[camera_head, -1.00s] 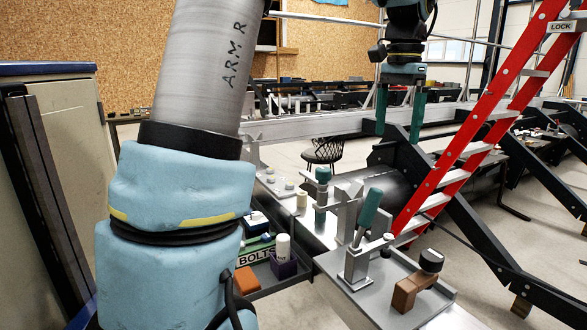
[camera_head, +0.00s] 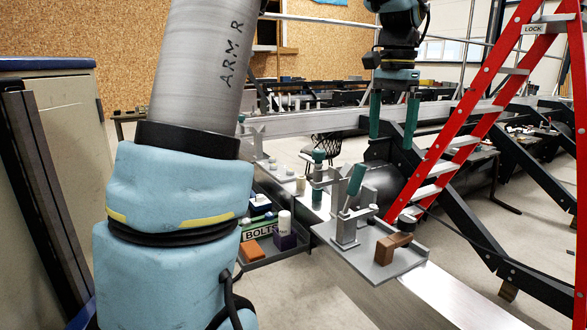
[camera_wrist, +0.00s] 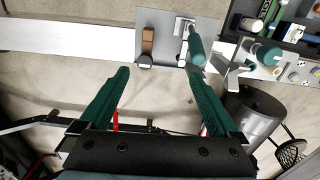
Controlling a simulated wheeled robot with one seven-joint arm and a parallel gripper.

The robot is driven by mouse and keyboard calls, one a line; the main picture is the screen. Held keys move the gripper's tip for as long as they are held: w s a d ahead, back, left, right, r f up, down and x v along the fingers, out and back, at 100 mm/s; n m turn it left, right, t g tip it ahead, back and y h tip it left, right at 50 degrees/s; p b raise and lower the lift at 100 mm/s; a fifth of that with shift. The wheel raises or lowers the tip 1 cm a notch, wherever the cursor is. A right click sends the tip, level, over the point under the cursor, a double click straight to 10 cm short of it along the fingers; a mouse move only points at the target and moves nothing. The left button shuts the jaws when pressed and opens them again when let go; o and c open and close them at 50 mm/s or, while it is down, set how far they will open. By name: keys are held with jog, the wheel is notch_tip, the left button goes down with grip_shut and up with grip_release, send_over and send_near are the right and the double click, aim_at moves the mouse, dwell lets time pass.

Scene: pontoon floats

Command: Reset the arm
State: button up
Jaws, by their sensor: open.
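My gripper (camera_head: 392,118) hangs pointing down in the head view, its two green fingers spread wide with nothing between them. It is above and behind the grey fixture plate (camera_head: 402,262) with the toggle clamps. In the wrist view my gripper (camera_wrist: 160,95) also shows open and empty. One clamp with a green handle (camera_head: 355,183) stands on the plate, and it shows in the wrist view (camera_wrist: 196,50) just past the fingertips. A brown block (camera_head: 388,248) with a dark round knob lies on the plate. My arm's thick links cover much of the head view's left side.
A tray marked BOLTS (camera_head: 262,235) holds an orange block (camera_head: 252,250) and a white-capped bottle (camera_head: 285,228). A red ladder (camera_head: 465,110) stands close to the right of my gripper. A dark cylinder (camera_wrist: 250,118) and a wire stool (camera_wrist: 289,152) are at the wrist view's right.

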jog(key=a+f+n+b, duration=0.5)
jog(key=a+f, duration=0.9)
jog(key=f, duration=0.3)
jog(key=s+a+f+n+b, duration=0.2)
jog(key=s+a+f, duration=0.2)
jog(key=a+f, duration=0.2)
jog(key=s+a+f+n+t+b, duration=0.1)
jog(key=s+a+f+n+b, duration=0.1)
jog(key=a+f, duration=0.4)
jog(key=s+f+n, duration=0.1)
jog(key=s, duration=0.1)
jog(key=shift+s+a+f+n+t, duration=0.15)
jog(key=shift+s+a+n+t, duration=0.15)
jog(key=shift+s, duration=0.1)
